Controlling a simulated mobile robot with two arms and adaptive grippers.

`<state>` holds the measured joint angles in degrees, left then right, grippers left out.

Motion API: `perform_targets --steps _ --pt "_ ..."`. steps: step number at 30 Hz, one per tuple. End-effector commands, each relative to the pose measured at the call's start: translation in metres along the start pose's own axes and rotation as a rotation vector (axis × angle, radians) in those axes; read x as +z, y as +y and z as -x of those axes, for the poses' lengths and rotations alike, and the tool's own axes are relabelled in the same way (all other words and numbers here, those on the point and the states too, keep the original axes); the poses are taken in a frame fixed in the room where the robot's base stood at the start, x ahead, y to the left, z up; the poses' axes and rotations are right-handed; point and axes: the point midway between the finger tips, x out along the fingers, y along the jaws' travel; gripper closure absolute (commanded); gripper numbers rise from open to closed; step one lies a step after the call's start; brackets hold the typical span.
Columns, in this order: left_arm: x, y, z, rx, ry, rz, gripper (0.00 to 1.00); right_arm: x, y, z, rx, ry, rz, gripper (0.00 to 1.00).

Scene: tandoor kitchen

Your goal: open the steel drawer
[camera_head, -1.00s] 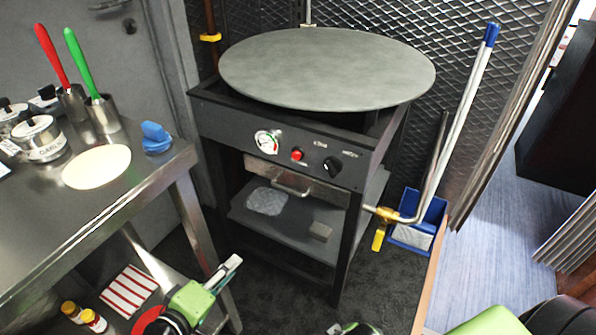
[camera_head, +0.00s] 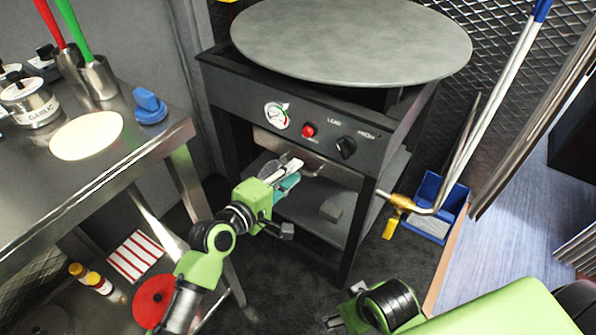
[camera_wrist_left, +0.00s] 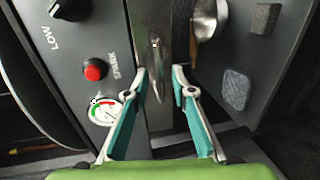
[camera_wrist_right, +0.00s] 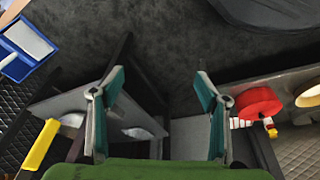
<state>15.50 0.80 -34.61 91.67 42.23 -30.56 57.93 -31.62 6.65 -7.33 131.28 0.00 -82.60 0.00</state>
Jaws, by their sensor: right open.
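The steel drawer (camera_head: 270,143) is under the control panel of the black griddle stand, and its front looks closed. Its bar handle (camera_wrist_left: 156,70) shows in the left wrist view, just beyond and between the fingertips. My left gripper (camera_head: 288,172) is in front of the drawer and hides part of its front and handle in the head view. In the left wrist view this gripper (camera_wrist_left: 160,75) is open, with nothing held between its fingers. My right gripper (camera_wrist_right: 160,82) is open and empty, low at the bottom of the head view, away from the drawer.
A round griddle plate (camera_head: 350,40) tops the stand. The panel carries a gauge (camera_head: 277,116), a red button (camera_head: 307,131) and a black knob (camera_head: 345,148). A steel table (camera_head: 100,185) stands left. A blue dustpan (camera_head: 440,205) is right.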

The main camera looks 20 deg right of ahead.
Motion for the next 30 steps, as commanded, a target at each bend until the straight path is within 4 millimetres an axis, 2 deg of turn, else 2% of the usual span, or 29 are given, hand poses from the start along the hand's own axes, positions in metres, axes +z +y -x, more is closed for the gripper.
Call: perform_targets --steps 3,7,18,19,21,22,30 --pt "0.000 0.000 -0.016 0.002 0.000 -0.001 0.76 -0.001 0.001 0.014 0.002 0.009 -0.001 0.32" --pt "0.000 0.000 -0.025 0.001 0.000 -0.001 0.76 -0.001 0.001 0.024 0.002 0.012 -0.001 0.32" --pt "0.000 0.000 -0.030 0.000 0.000 -0.001 0.76 -0.002 0.001 0.030 0.003 0.014 -0.002 0.32" --pt "0.000 0.000 -0.030 0.000 0.000 -0.001 0.79 -0.002 0.001 0.030 0.003 0.014 -0.002 0.32" --pt "0.000 0.000 -0.030 0.000 0.000 -0.001 0.97 -0.002 0.001 0.030 0.003 0.014 -0.002 0.32" --pt "0.000 0.000 -0.030 0.000 0.000 -0.001 1.00 -0.002 0.001 0.030 0.003 0.014 -0.002 0.32" --pt "0.000 0.000 -0.028 0.000 0.000 -0.001 1.00 -0.002 0.001 0.031 0.003 0.017 -0.002 0.32"
